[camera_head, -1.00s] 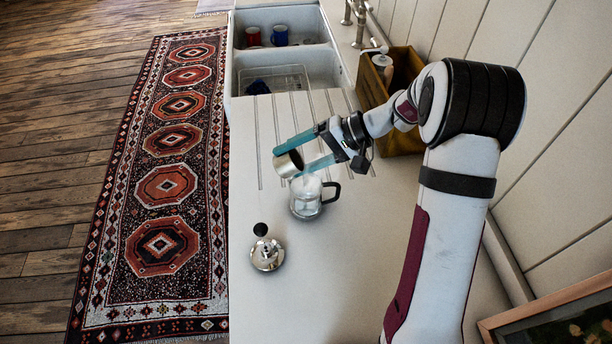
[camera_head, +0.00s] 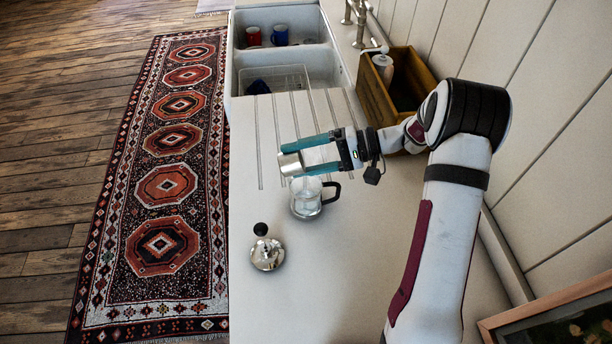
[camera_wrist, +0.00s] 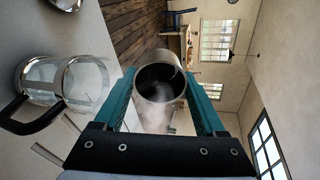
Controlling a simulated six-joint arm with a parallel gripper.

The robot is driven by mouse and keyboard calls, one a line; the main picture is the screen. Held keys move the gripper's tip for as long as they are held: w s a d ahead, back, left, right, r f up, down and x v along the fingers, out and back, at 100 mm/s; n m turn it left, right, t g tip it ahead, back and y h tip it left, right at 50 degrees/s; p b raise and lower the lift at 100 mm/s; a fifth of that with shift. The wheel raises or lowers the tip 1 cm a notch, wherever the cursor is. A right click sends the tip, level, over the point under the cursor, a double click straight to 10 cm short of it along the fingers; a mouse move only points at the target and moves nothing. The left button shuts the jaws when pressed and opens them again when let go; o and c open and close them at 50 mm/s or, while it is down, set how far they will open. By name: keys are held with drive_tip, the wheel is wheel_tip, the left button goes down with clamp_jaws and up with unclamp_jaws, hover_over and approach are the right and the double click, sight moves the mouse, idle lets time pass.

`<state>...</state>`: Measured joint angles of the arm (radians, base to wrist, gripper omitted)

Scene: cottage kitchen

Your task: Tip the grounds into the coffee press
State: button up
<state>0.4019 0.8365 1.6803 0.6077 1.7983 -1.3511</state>
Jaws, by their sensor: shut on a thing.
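My gripper (camera_head: 293,160) is shut on a small metal cup (camera_head: 291,164), held above the counter just up and left of the coffee press. In the wrist view the cup (camera_wrist: 160,82) sits between my teal fingers, its mouth facing the camera. Its inside looks dark; I cannot tell whether grounds are in it. The glass coffee press (camera_head: 306,200), with a black handle on its right, stands open on the counter. It also shows at the left of the wrist view (camera_wrist: 88,82). No dark grounds are discernible in it. Its metal lid (camera_head: 267,255) with black knob lies apart, nearer the front.
The white counter (camera_head: 300,300) is clear around the press and lid. A double sink (camera_head: 237,70) with a red mug (camera_head: 253,37), a blue mug (camera_head: 280,36) and a wire rack lies beyond. A wooden box (camera_head: 374,92) stands by the wall. A framed picture (camera_head: 560,318) is at front right.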

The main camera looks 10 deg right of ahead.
drive_tip(key=shift+d+r+m+t+y, duration=0.15)
drive_tip(key=shift+d+y, duration=0.2)
drive_tip(key=shift+y, duration=0.8)
drive_tip(key=shift+d+f+m+t+y, duration=0.15)
drive_tip(key=shift+d+y, duration=0.15)
drive_tip(key=shift+y, duration=0.85)
idle(0.8)
drive_tip(key=shift+d+r+y, duration=0.25)
drive_tip(key=shift+r+y, duration=0.55)
idle(1.4)
idle(0.8)
